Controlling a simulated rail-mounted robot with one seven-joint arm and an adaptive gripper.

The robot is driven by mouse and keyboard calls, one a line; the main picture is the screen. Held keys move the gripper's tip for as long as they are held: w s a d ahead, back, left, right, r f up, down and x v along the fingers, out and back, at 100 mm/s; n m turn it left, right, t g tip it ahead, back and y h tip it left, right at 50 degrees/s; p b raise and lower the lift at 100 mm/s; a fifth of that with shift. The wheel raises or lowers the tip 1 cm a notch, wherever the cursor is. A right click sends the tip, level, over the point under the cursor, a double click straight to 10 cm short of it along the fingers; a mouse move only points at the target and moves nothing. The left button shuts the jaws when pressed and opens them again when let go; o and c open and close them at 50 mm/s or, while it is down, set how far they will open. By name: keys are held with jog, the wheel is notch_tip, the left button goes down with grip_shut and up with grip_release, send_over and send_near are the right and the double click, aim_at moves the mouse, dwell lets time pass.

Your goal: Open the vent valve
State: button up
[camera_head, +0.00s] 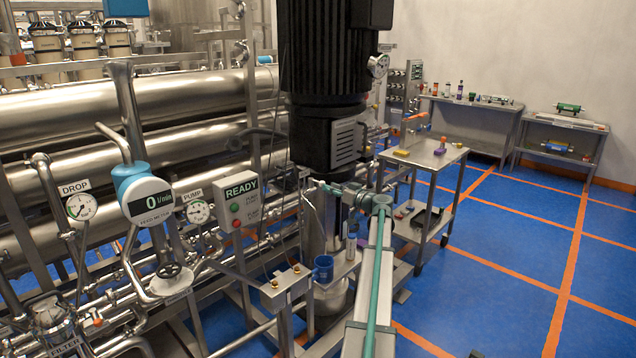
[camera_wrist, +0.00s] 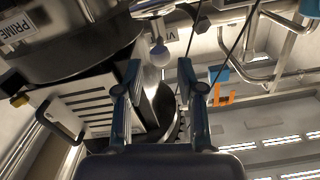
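In the wrist view a tag starting with "V" (camera_wrist: 172,38), its rest cut off by dark lines, hangs beside a pale round knob (camera_wrist: 160,55) on a short stem. The knob may belong to the vent valve, but I cannot read the whole tag. My gripper (camera_wrist: 159,72) has its two teal fingers spread wide, with the knob between and beyond the tips and nothing held. In the head view my gripper (camera_head: 318,184) is small, beside the lower part of the black pump motor (camera_head: 330,60); I cannot make out the valve there.
The motor's louvred box (camera_wrist: 85,105) and dark housing fill the left of the wrist view, close to the fingers. A blue cup (camera_head: 323,268) stands on a small shelf below my arm. Steel pipes and a READY box (camera_head: 241,205) are at left. A steel cart (camera_head: 440,152) stands right; open blue floor lies beyond.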

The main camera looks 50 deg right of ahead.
aim_at(318, 182)
jog(key=w, duration=0.2)
jog(key=w+p, duration=0.1)
jog(key=w, duration=0.4)
jog(key=shift+w+d+p, duration=0.15)
jog(key=shift+d+p, duration=0.2)
jog(key=shift+p, duration=0.05)
grip_shut()
